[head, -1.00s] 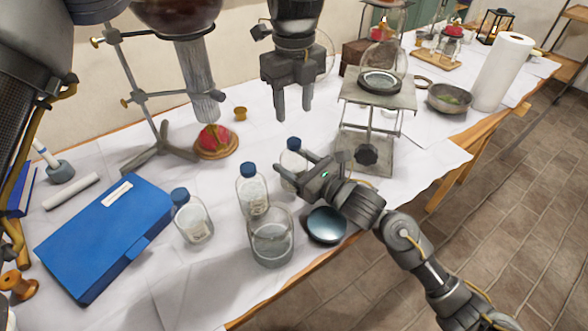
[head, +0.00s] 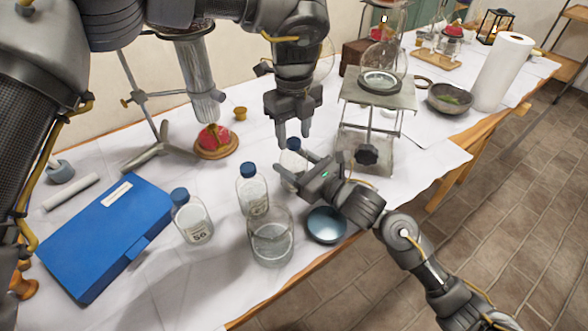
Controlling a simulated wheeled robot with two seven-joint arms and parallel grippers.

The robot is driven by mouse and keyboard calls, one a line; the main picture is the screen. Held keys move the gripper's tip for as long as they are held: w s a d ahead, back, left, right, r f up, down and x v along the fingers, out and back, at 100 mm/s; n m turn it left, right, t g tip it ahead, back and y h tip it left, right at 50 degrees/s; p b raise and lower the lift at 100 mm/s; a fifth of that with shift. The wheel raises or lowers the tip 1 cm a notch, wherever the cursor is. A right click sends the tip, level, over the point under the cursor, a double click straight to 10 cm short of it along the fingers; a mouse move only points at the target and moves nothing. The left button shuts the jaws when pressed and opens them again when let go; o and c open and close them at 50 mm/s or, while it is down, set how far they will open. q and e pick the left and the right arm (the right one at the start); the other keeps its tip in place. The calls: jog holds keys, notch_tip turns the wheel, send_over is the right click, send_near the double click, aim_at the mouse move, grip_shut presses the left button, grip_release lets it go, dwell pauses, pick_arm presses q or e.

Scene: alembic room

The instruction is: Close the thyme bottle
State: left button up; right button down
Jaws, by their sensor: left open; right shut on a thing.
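A glass bottle with a blue cap (head: 294,145) stands upright at the middle of the table, partly hidden by my grippers. My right gripper (head: 293,165) is shut on this bottle (head: 291,159), holding it from the front right. My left gripper (head: 294,135) points down just above the cap, its fingers open, with the tips near the cap's sides. I cannot tell whether they touch it, or how tightly the cap sits. Two more blue-capped bottles stand to the left: one nearby (head: 252,190), one farther left (head: 192,217). I cannot read a thyme label on any bottle.
An empty glass beaker (head: 271,242) and a dark round dish (head: 326,225) stand near the front edge. A jack stand (head: 376,97) is right of the grippers. A blue box (head: 105,235) lies at left. A red item on a wooden base (head: 214,143) stands behind.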

pick_arm(q)
jog(key=shift+f, duration=0.5)
grip_shut()
jog(key=shift+o, duration=0.6)
grip_release()
jog(key=shift+r, duration=0.1)
notch_tip(320, 180, up, 12)
